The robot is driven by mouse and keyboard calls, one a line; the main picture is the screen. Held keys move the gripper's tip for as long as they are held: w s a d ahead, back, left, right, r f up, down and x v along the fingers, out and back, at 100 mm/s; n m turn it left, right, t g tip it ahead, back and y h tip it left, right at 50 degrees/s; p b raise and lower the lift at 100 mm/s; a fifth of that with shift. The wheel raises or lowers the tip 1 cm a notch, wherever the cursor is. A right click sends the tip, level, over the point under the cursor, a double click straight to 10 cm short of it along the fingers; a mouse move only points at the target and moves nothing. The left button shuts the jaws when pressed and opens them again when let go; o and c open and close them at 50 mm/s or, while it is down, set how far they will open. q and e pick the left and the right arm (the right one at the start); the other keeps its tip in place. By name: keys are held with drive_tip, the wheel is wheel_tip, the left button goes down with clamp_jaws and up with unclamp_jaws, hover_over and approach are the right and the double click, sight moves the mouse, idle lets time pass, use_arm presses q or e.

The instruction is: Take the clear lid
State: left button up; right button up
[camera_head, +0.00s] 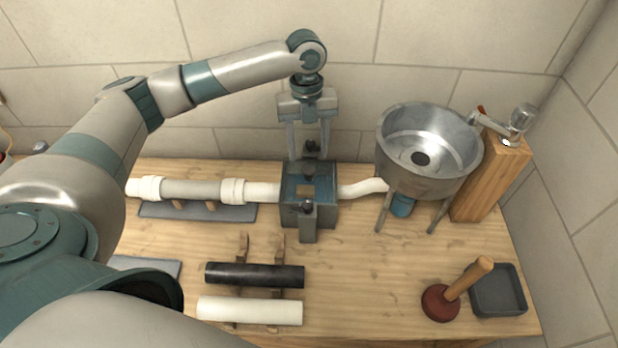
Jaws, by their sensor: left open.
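The clear lid (322,187) appears as a see-through bluish top on the square grey box (290,213) in the middle of the bench. A dark knob stands on it, and an orange-brown patch shows through it. Dark clamp-like parts sit at the front and back edges of the box. My left gripper (309,156) points down over the back of the box, its two fingers apart. Nothing shows held between them. Whether the fingertips touch anything is unclear. My right gripper is not in view.
A white pipe (262,192) enters the box from the left, and another leads right to a metal sink (424,181) on legs. A black tube (254,275) and a white tube (249,311) lie in front. A plunger (440,302) and grey tray (498,291) stand front right.

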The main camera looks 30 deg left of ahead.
sight(309, 169)
use_arm(q)
drive_tip(key=shift+s+f+p, duration=0.1)
drive_tip(key=shift+f+p, duration=0.35)
drive_tip(key=shift+p, duration=0.1)
drive_tip(key=f, duration=0.1)
drive_tip(key=f+p, duration=0.1)
drive_tip(key=f, duration=0.1)
drive_tip(key=shift+s+d+p, duration=0.25)
drive_tip(key=shift+p, duration=0.05)
drive_tip(key=shift+f, duration=0.6)
clamp_jaws()
